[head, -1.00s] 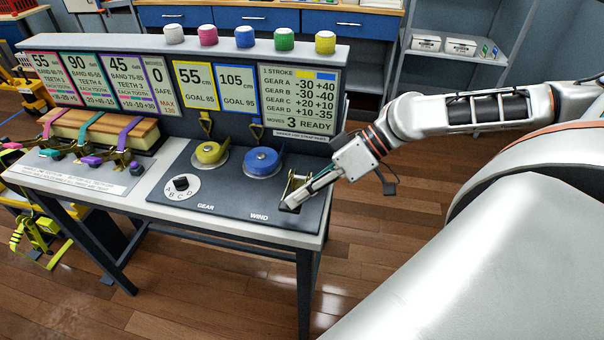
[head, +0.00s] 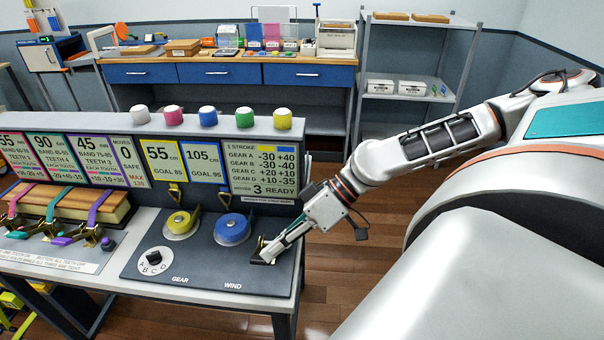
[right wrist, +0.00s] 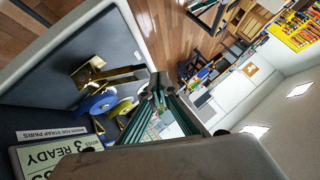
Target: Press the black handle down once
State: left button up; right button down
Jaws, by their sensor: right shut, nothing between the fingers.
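The winding handle, a small brass-and-black lever (head: 259,256), sits at the right end of the dark panel, right of the WIND label. My right gripper (head: 266,256) is shut and empty, with its tips down at the lever and partly covering it. In the right wrist view the brass bracket (right wrist: 89,73) with a dark bar stands on the panel beside the finger tips (right wrist: 156,85). I cannot tell whether they touch. The screen (head: 264,172) reads 3 READY. My left gripper is out of view.
A blue spool (head: 232,229), a yellow spool (head: 181,223) and a GEAR dial (head: 154,261) share the panel. Coloured buttons (head: 208,116) line the ledge above the screens. Bare floor lies right of the bench.

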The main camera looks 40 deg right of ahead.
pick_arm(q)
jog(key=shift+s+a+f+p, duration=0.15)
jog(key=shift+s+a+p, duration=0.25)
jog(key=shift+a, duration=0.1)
pick_arm(e)
jog(key=s+d+r, duration=0.3)
jog(key=d+r, duration=0.1)
jog(key=r, duration=0.1)
jog(key=shift+s+d+r, duration=0.15)
jog(key=shift+s+r, duration=0.05)
jog(key=shift+s, duration=0.15)
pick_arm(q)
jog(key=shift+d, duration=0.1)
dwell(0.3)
pick_arm(e)
jog(key=c, duration=2.2)
grip_release()
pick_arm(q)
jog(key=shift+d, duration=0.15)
